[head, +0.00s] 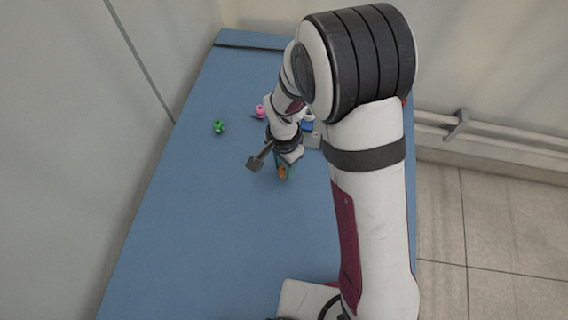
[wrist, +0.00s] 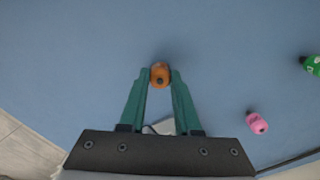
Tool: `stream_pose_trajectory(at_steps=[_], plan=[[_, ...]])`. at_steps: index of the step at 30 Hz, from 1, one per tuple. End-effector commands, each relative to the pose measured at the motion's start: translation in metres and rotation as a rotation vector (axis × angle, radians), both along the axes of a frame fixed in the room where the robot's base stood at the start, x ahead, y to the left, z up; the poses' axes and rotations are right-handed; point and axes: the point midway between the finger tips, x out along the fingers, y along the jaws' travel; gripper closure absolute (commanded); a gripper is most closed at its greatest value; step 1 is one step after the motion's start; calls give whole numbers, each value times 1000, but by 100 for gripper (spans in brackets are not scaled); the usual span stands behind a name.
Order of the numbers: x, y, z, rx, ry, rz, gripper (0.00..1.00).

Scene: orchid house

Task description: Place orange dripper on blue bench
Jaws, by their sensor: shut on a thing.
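The orange dripper (wrist: 160,74) is pinched between the green fingertips of my gripper (wrist: 159,82) in the wrist view. In the head view, my gripper (head: 283,173) is over the middle of the blue bench (head: 215,235), with a bit of the orange dripper (head: 282,172) showing between its fingers. The bench surface also fills most of the wrist view (wrist: 70,60). I cannot tell whether the dripper touches the bench or is held just above it.
A green dripper (head: 218,127) and a pink dripper (head: 261,111) are on the bench beyond my gripper. A blue and white thing (head: 308,122) is partly hidden behind my arm. The bench's near left part is clear. A wall stands along its left side.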

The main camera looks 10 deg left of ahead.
Motion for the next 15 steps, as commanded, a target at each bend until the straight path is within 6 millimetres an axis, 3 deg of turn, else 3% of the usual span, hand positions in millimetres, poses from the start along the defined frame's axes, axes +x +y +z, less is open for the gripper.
stream_pose_trajectory(at_steps=[3, 4, 9, 15], plan=[[0, 0, -2, -1, 1, 0, 100], [0, 0, -3, -1, 1, 0, 67], [0, 0, -2, 0, 0, 0, 39], [0, 0, -2, 0, 0, 0, 39]])
